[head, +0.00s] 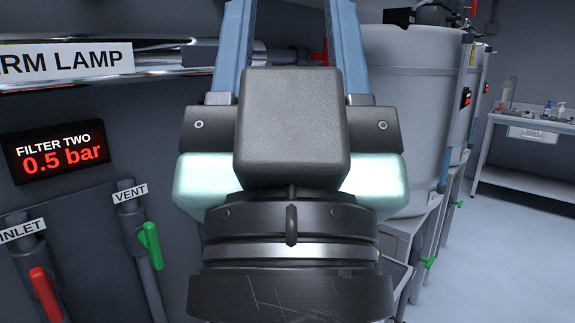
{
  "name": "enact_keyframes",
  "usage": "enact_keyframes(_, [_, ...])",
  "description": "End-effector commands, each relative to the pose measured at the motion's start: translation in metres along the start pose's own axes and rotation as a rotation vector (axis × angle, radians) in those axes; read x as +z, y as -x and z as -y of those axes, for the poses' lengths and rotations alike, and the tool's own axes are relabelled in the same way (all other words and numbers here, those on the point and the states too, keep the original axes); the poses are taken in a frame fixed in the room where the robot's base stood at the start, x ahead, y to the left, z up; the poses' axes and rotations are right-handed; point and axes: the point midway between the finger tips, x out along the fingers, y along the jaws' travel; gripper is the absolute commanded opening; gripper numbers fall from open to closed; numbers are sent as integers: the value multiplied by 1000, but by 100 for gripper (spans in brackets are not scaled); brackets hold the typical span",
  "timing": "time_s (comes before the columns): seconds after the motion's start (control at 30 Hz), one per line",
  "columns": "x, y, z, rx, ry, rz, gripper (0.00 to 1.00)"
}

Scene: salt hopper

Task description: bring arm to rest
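My gripper (291,25) fills the middle of the head view, seen from behind, with its dark wrist at the bottom and two blue fingers reaching up. The fingers stand wide apart, and nothing shows held between them. Their tips run out of the top of the picture. The wall and a pipe show through the gap.
At left are a filter two display (58,148) reading 0.5 bar, a red inlet handle (46,295), a green vent handle (151,245) and an alarm lamp label, partly cut off. Large grey tanks (408,110) stand close at right. Open floor (510,255) lies before a bench (530,125).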

Motion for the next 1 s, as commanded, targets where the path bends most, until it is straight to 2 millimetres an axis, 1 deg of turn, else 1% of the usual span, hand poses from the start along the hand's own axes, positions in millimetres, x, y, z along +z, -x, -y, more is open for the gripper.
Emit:
enact_keyframes(0.03, [-21,-22,0,-1,0,1,50])
enact_keyframes(0.3, [-73,-79,1,-3,1,4,50])
enact_keyframes(0.43, [-92,-99,2,-4,1,5,50])
enact_keyframes(0.5, [-98,-106,2,-4,1,6,50])
enact_keyframes(0.6, [-103,-112,2,-5,1,6,50])
enact_keyframes(1.0, [-103,-111,2,-5,1,6,50])
